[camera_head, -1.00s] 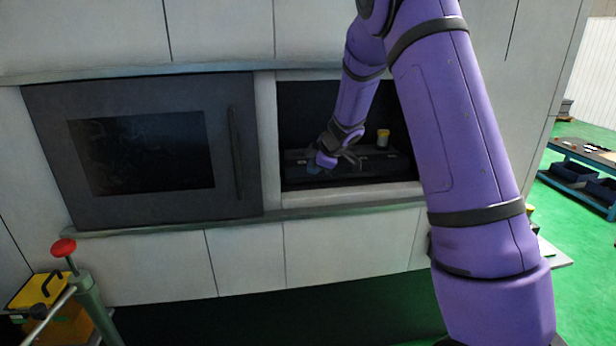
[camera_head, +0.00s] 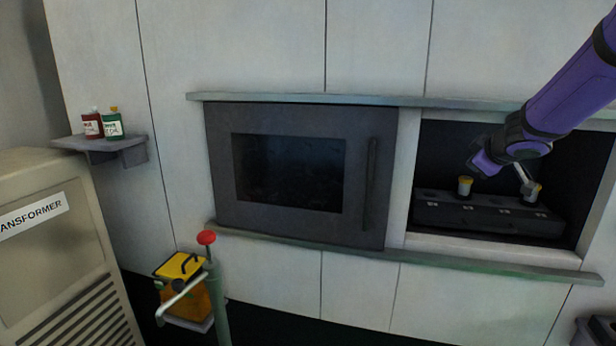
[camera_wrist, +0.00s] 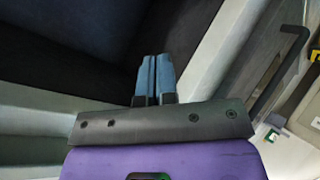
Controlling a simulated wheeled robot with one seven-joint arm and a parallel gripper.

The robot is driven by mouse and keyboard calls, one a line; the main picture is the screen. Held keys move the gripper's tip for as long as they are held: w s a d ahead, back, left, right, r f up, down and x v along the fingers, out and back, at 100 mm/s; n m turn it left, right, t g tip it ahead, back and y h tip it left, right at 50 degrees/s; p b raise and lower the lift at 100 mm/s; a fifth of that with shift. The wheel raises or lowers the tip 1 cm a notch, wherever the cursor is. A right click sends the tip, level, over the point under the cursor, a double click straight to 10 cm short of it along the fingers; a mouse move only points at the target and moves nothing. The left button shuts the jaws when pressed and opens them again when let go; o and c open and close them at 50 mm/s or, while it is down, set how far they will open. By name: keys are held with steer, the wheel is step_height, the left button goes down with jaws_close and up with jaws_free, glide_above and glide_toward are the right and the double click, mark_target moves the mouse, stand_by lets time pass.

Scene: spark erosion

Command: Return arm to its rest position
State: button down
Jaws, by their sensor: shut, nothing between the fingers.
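My purple arm (camera_head: 572,85) reaches in from the upper right of the head view, bent at a dark wrist joint. Its purple end part (camera_head: 487,163) is in front of the open bay on the right, above the dark block; the fingers are hard to make out there. In the wrist view my gripper (camera_wrist: 155,65) has its two blue fingers side by side, shut with nothing between them. Behind them are a dark surface and a pale frame edge.
A dark windowed door (camera_head: 225,190) is left of the bay. A red-knobbed green post (camera_head: 207,238), yellow box (camera_head: 180,266), transformer cabinet (camera_head: 60,250) and bottle shelf (camera_head: 112,145) stand further left.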

steer(key=s+a+r+m+g+h, duration=0.1)
steer(key=s+r+m+h, duration=0.2)
steer(key=s, duration=0.6)
steer(key=s+r+m+g, duration=0.1)
steer(key=s+r+m, duration=0.3)
steer(key=s, duration=0.5)
steer(key=s+a+f+g+y, duration=0.1)
steer(key=s+a, duration=0.2)
steer(key=s, duration=0.3)
steer(key=s+a+f+m+g+y, duration=0.1)
steer(key=s+a+f, duration=0.1)
steer(key=s, duration=0.5)
steer(key=s+a+f+g+y, duration=0.1)
steer(key=s+a, duration=0.3)
steer(key=s, duration=0.2)
steer(key=shift+s+a+f+m+g+y, duration=0.3)
steer(key=shift+s+a+m+g, duration=0.05)
steer(key=shift+m+g, duration=0.05)
